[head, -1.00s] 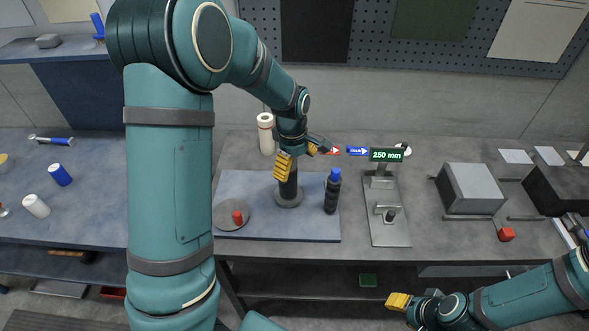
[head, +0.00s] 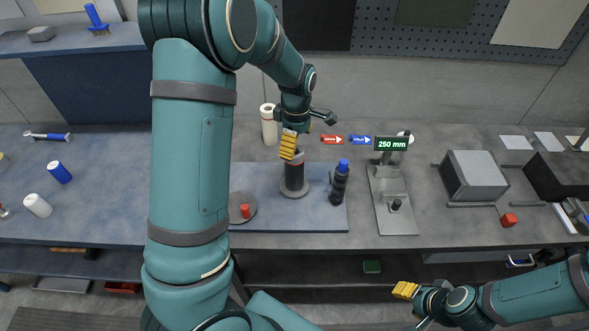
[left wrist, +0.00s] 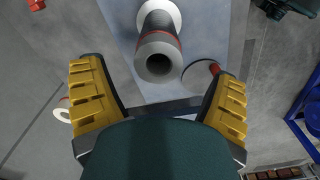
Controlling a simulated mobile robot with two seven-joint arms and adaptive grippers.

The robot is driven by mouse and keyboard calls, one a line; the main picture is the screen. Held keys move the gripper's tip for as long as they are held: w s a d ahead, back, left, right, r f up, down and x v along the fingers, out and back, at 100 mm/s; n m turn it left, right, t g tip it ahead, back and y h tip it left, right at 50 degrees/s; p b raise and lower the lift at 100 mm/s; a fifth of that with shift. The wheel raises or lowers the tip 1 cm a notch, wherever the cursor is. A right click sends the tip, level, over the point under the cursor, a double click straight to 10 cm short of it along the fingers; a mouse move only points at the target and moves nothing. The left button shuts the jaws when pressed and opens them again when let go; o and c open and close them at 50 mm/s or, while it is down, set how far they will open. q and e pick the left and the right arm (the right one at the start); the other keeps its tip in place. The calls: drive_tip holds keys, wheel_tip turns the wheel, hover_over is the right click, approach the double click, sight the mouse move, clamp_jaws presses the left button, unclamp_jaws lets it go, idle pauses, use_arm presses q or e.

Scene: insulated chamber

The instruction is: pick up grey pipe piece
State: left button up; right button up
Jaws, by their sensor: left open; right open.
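The grey pipe piece (head: 295,176) stands upright on a round base on the blue-grey mat (head: 322,212). It is dark grey with a thin red ring. The left wrist view shows its open end and ribbed side (left wrist: 158,52) ahead of the fingers, in the gap between them. My left gripper (head: 297,146) is open and empty, just above and behind the pipe's top, with yellow finger pads (left wrist: 158,92) spread wide. No contact with the pipe shows. My right gripper (head: 408,291) is low in front of the bench, open, away from the pipe.
A dark bottle with a blue cap (head: 340,182) stands right of the pipe. A round plate (head: 240,215) with a red piece (head: 245,211) lies to the left. A white roll (head: 269,124) stands behind. A measuring stand (head: 392,195) reading 250 mm is farther right.

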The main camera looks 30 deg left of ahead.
sight(294, 169)
use_arm(q)
drive_tip(key=shift+a+f, duration=0.15)
drive_tip(key=shift+f, duration=1.3)
drive_tip(key=shift+a+f, duration=0.15)
drive_tip(key=shift+f, duration=1.3)
drive_tip(key=c, duration=1.4)
